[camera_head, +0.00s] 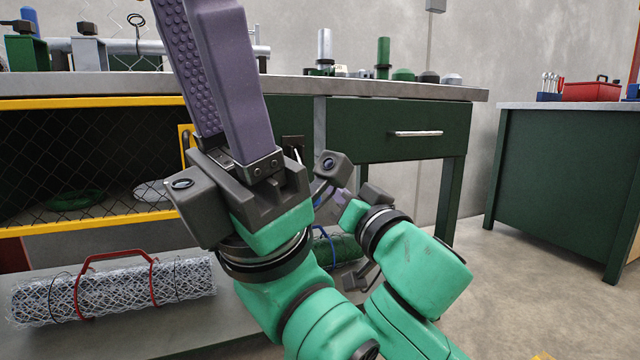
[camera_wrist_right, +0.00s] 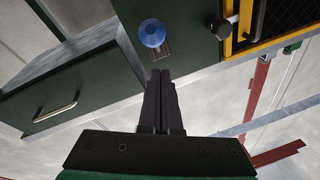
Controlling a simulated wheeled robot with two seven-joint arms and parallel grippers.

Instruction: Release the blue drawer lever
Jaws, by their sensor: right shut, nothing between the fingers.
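The blue lever knob (camera_wrist_right: 152,33) is in the right wrist view, on the dark green cabinet panel with a small metal slot plate beside it. In the head view I cannot see the knob. My right gripper (camera_wrist_right: 160,74) is shut and empty, its tips pointing at the panel just below the knob in the picture. No contact with the knob shows. The drawer (camera_head: 410,132) is closed, with a metal handle (camera_head: 418,133). My left gripper (camera_head: 215,12) stands large in the head foreground, purple fingers upward and apart, empty, hiding part of the cabinet.
A yellow-framed mesh door (camera_head: 100,150) is left of the drawer, with a black-knobbed latch (camera_wrist_right: 224,29) near the blue knob. A mesh roll (camera_head: 110,290) with red handle lies on the low shelf. The bench top (camera_head: 390,88) carries several fittings. Floor at right is clear.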

